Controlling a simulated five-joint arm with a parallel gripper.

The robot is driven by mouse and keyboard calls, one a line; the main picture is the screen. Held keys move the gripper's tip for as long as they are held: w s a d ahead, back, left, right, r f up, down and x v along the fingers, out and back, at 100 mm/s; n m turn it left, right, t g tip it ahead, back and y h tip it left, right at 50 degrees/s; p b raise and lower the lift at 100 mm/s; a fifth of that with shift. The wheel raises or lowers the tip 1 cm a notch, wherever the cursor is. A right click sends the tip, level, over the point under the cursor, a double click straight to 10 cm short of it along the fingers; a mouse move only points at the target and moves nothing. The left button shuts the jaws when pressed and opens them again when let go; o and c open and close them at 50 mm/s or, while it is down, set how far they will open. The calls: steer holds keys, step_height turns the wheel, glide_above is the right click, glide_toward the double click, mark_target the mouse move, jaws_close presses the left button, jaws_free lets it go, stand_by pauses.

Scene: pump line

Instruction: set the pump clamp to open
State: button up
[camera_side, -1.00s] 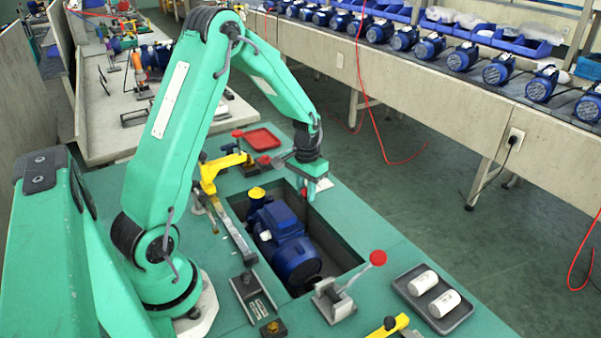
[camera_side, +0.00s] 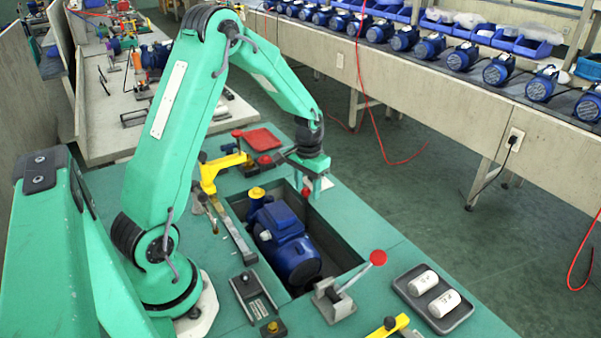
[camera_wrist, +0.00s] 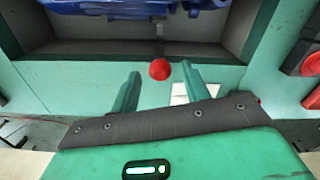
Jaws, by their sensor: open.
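My gripper (camera_side: 313,184) is low over the far right edge of the pit in the side view. In the wrist view my gripper (camera_wrist: 161,75) has its two green fingers spread apart. A red ball knob (camera_wrist: 160,69) shows between the fingertips; contact cannot be told. In the side view this red knob (camera_side: 305,192) is a small patch beside the fingers, partly hidden.
A grey clamp with a red-ball lever (camera_side: 378,258) stands at the pit's near end. A yellow clamp (camera_side: 210,172) is on the left side. A red tray (camera_side: 263,138) lies behind; a dark tray (camera_side: 433,298) holds two white cylinders. The right bench strip is mostly clear.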

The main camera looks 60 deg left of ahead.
step_height(320, 180, up, 7)
steer(key=shift+f, duration=0.1)
stand_by(0.3)
steer(key=shift+d, duration=0.1)
steer(key=shift+d+r, duration=0.15)
steer(key=shift+r, duration=0.2)
steer(key=s+d+r+m+t, duration=0.1)
steer(key=s+d+r+t, duration=0.2)
steer(key=s+d+r, duration=0.65)
steer(key=s+d+r+m+t, duration=0.2)
steer(key=s+d+r, duration=0.2)
steer(key=s, duration=0.5)
steer(key=shift+d+r+t, duration=0.25)
steer(key=shift+d+t, duration=0.05)
steer(key=shift+d, duration=0.35)
stand_by(0.9)
